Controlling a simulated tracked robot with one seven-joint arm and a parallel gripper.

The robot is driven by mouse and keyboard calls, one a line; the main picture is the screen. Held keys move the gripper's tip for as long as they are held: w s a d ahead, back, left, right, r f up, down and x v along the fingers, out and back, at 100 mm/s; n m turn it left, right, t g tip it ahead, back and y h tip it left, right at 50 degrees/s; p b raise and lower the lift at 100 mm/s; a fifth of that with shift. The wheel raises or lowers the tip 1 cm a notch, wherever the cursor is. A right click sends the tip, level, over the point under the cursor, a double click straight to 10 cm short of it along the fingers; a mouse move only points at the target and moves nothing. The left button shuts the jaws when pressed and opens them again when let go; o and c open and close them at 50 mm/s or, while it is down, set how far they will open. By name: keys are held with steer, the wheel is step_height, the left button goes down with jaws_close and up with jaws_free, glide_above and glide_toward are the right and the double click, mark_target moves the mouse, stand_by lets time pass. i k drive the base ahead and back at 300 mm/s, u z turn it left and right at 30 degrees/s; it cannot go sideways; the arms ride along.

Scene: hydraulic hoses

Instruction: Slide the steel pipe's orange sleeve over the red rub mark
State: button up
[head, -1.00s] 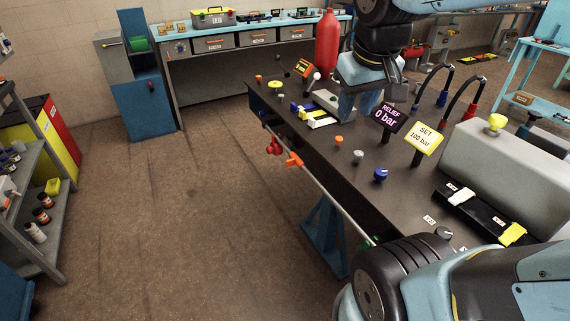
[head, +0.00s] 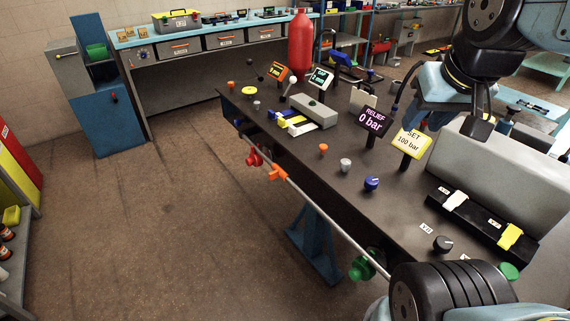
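The thin steel pipe (head: 322,213) runs along the near-left side of the dark bench. The orange sleeve (head: 278,173) sits around it toward the far end, with a small part sticking out. A red fitting (head: 254,159) is on the pipe just beyond the sleeve, apart from it. A green fitting (head: 361,268) is at the near end. I cannot make out a separate red rub mark. My gripper (head: 448,122) is above the right side of the bench, far from the sleeve. Its fingers look apart, with nothing seen between them.
The bench top (head: 320,180) carries knobs, the RELIEF sign (head: 373,119), the SET sign (head: 411,143), a grey block (head: 312,110) and a black rail (head: 481,220). A red cylinder (head: 301,45) stands behind. The floor (head: 165,215) left of the pipe is clear.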

mark_target(278, 171)
steer(key=k, duration=0.85)
steer(key=u, duration=0.55)
steer(key=i, duration=1)
